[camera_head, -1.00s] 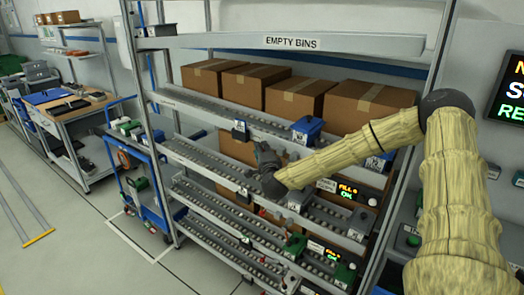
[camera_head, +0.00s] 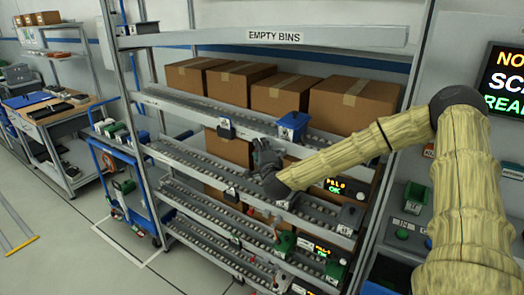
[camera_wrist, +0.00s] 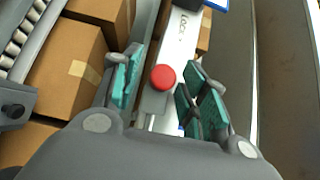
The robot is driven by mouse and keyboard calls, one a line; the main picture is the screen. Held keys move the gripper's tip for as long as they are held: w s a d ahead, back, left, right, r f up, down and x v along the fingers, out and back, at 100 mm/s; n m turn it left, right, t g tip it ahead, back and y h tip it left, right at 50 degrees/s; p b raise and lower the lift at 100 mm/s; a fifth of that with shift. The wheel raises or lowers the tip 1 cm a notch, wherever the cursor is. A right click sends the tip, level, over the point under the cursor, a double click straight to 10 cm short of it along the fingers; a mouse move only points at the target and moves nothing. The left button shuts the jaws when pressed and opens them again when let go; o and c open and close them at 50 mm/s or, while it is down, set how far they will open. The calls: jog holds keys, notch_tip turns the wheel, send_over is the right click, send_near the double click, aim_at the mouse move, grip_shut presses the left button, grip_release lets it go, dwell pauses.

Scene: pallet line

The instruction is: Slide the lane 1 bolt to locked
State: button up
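In the wrist view, a round red knob (camera_wrist: 163,78) sits on a grey bar in front of a pale plate (camera_wrist: 181,35) with lettering that starts "LOCK"; the rest of the word is not clear. I take the knob to be the bolt's handle. My gripper (camera_wrist: 163,62) is open, with one teal-padded finger on each side of the knob. Gaps show between the knob and both fingers. In the head view my gripper (camera_head: 262,150) is at the front of the rack's middle shelves and hides the knob. Which lane this is cannot be read.
The roller rack (camera_head: 165,99) holds several cardboard boxes (camera_head: 280,94) on its upper shelf. Lit displays are on the rack's right side. A blue cart (camera_head: 120,155) stands at the left, with open floor before it.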

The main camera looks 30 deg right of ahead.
jog(key=shift+a, duration=0.25)
jog(key=shift+s+a, duration=0.1)
jog(key=shift+s, duration=0.2)
jog(key=v, duration=1.1)
jog(key=shift+s, duration=0.15)
jog(key=s+a+f+n+g+y+b, duration=0.1)
jog(key=s+a+f+n+g+y, duration=0.1)
jog(key=s+a+f+n, duration=0.5)
jog(key=a+f+n+g+y+b, duration=0.1)
jog(key=a+f+g+y, duration=0.3)
jog(key=f, duration=0.8)
jog(key=s+a+f+n+g+y+b, duration=0.1)
jog(key=s+a+f+n, duration=0.3)
jog(key=a+f, duration=0.4)
jog(key=s+f+n+g, duration=0.3)
jog(key=s+f, duration=0.3)
jog(key=s, duration=0.4)
jog(key=s+a+f+n+g+h+b, duration=0.1)
jog(key=s+f+n+g, duration=0.2)
jog(key=s+f, duration=0.4)
jog(key=s+f+n+g+b, duration=0.1)
jog(key=s+f+n+g, duration=0.2)
jog(key=s+f, duration=0.4)
jog(key=shift+s+a+g, duration=0.35)
jog(key=shift+s+g, duration=0.25)
jog(key=shift+s, duration=2.55)
